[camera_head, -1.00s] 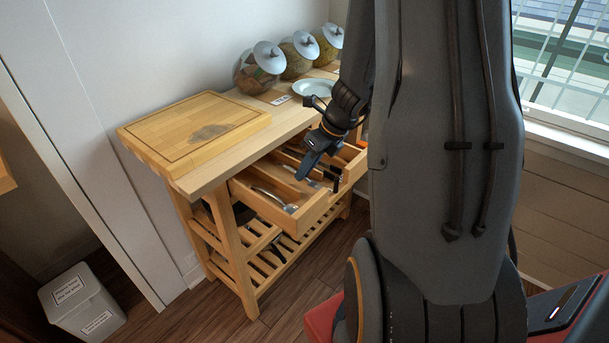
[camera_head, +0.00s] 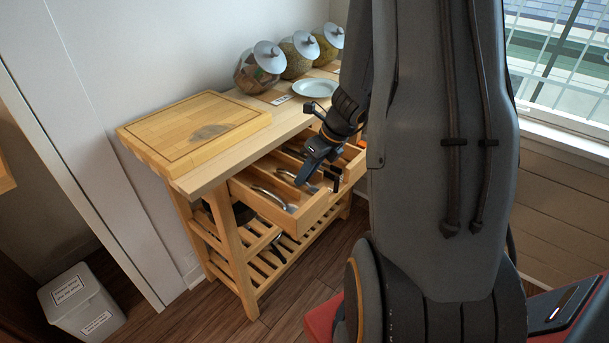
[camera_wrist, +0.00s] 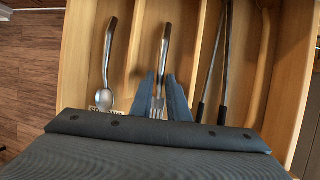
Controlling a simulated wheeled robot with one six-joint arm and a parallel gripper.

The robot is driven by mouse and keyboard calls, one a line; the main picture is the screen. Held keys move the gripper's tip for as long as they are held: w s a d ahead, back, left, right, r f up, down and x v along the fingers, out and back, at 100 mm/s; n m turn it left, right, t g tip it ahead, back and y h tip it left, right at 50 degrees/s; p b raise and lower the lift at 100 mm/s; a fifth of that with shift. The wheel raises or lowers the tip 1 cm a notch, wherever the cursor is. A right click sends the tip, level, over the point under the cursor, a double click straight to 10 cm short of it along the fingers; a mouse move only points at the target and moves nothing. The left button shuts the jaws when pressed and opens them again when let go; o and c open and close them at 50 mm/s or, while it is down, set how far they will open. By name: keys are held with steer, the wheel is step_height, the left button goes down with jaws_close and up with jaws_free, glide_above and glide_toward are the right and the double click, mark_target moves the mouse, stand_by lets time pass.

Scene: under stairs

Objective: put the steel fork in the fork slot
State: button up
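The steel fork (camera_wrist: 164,50) lies lengthwise in the second compartment from the left of the open wooden drawer (camera_head: 317,212), its handle away from my gripper. Its tines point back between the fingers of my gripper (camera_wrist: 161,84). The fingers stand apart, one on each side of the fork, with a gap to it visible. In the head view my gripper (camera_head: 320,176) is over the drawer's front part, and a bit of the fork shows below it. Any label at the fork's compartment is hidden by my gripper.
A steel spoon (camera_wrist: 109,60) lies in the left compartment by a partly hidden label. Dark-tipped tongs (camera_wrist: 213,70) and a wooden utensil (camera_wrist: 262,65) lie to the right. A cutting board (camera_head: 195,125), plate (camera_head: 314,88) and lidded jars (camera_head: 255,75) stand on the cart top.

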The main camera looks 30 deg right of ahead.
steer(key=v, duration=1.1)
steer(key=s+a+n+g+h, duration=0.1)
steer(key=s+a+n, duration=0.2)
steer(key=a+n, duration=0.3)
steer(key=s+a+n+g+h, duration=0.1)
steer(key=s+a+n, duration=0.3)
steer(key=n, duration=1.1)
steer(key=s+a+n+g+h, duration=0.1)
steer(key=s+a+n, duration=0.3)
steer(key=a+n, duration=0.5)
steer(key=n, duration=0.2)
steer(key=shift+f+n+h, duration=0.3)
steer(key=shift+f, duration=0.1)
